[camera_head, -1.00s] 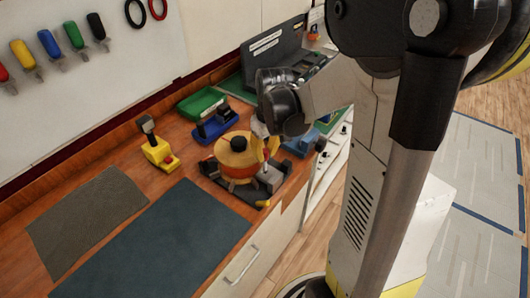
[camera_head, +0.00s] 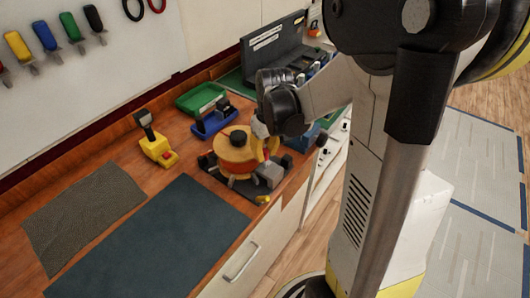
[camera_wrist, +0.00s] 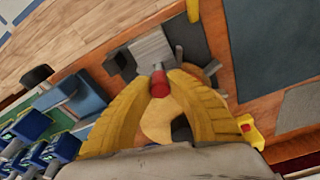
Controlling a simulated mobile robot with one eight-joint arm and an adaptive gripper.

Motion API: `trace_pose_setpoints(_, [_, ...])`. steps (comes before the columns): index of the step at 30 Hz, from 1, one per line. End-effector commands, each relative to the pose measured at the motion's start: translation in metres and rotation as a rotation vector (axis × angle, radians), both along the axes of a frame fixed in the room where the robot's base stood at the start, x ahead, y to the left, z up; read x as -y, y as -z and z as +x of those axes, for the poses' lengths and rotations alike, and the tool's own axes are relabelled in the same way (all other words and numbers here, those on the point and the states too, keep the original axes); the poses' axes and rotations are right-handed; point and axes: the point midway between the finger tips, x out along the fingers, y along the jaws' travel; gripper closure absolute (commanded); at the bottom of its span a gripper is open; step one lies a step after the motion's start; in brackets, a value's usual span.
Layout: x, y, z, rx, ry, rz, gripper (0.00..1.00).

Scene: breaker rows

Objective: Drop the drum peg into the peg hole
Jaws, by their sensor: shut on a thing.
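The orange drum (camera_head: 237,150) with a black knob on top stands on a dark base plate (camera_head: 240,189) near the counter's front edge. My gripper (camera_head: 270,156) points down at the drum's right side, by a grey block (camera_head: 272,174). In the wrist view, my yellow fingers (camera_wrist: 160,82) close on a small red piece (camera_wrist: 159,84), which looks like the drum peg. The grey block (camera_wrist: 151,50) lies just beyond the fingertips there. The drum (camera_wrist: 155,122) is partly hidden behind the fingers. I cannot make out the peg hole or the peg's lower end.
A yellow tool (camera_head: 157,148) stands left of the drum, with a blue fixture (camera_head: 213,120) and a green tray (camera_head: 201,98) behind. A dark grey case (camera_head: 275,50) stands at the back. The dark mat (camera_head: 155,240) in front left is bare.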

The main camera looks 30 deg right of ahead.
Motion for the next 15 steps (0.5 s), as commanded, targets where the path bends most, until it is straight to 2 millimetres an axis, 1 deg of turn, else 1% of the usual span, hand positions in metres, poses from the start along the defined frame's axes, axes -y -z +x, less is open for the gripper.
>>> trace_pose_setpoints(15, [0.000,0.014,0.000,0.000,0.000,0.000,1.00])
